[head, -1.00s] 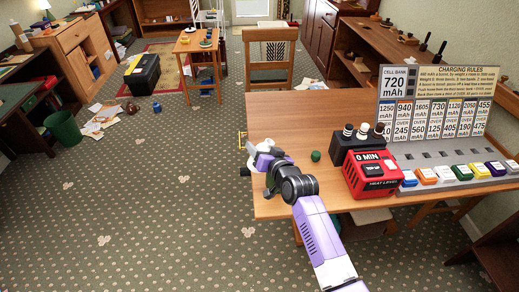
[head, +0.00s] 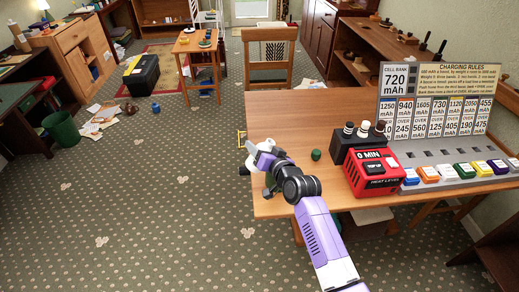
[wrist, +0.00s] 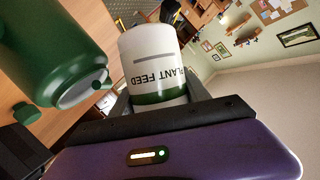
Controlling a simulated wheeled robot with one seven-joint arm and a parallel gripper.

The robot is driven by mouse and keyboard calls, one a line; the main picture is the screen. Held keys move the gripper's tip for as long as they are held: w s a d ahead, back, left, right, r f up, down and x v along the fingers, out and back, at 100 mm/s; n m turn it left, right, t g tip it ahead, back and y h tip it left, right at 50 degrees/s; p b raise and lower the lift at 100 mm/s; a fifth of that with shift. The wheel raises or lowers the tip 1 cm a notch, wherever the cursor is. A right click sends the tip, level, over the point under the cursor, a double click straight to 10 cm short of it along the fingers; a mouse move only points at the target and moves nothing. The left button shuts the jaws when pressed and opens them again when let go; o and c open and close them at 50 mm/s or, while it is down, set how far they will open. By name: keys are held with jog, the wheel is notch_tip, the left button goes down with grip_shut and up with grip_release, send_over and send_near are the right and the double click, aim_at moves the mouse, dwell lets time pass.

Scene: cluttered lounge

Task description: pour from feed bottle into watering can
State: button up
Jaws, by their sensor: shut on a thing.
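The feed bottle (wrist: 155,65) is white with a green band and the words PLANT FEED, which appear upside down in the wrist view. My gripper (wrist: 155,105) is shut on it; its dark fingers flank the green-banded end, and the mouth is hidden. In the head view my gripper (head: 262,158) is over the table's left edge, with the bottle hard to make out. A large green vessel, apparently the watering can (wrist: 55,45), is close left of the bottle in the wrist view, apart in the picture. Its pale grey end shows. I see no liquid.
A small green object (head: 316,155) stands on the wooden table (head: 290,115), right of my gripper. A chair (head: 268,55) stands behind.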

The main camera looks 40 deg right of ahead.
aim_at(259, 144)
jog(key=shift+w+a+f+m+t+b, duration=0.15)
jog(key=shift+f+m+b, duration=0.15)
jog(key=shift+b, duration=0.35)
jog(key=shift+s+a+f+m+t+b, duration=0.15)
jog(key=shift+m+b, duration=0.25)
jog(key=shift+b, duration=0.2)
jog(key=shift+w+m+y+b, duration=0.2)
jog(key=shift+m+y+b, duration=0.3)
jog(key=shift+b, duration=0.15)
jog(key=shift+a+r+m+t+b, duration=0.2)
jog(key=shift+r+m+t+b, duration=0.15)
jog(key=shift+m+b, duration=0.2)
jog(key=shift+w+a+r+m+t+b, duration=0.1)
jog(key=shift+r+m+t+b, duration=0.3)
jog(key=shift+m, duration=0.35)
jog(key=shift+r+m+t+b, duration=0.25)
jog(key=shift+r+m+b, duration=0.25)
jog(key=shift+m, duration=0.2)
jog(key=shift+r+m, duration=0.1)
jog(key=shift+m, duration=0.2)
jog(key=shift+r+m+t+b, duration=0.75)
jog(key=shift+m+b, duration=0.25)
jog(key=shift+m, duration=0.5)
jog(key=shift+r, duration=0.15)
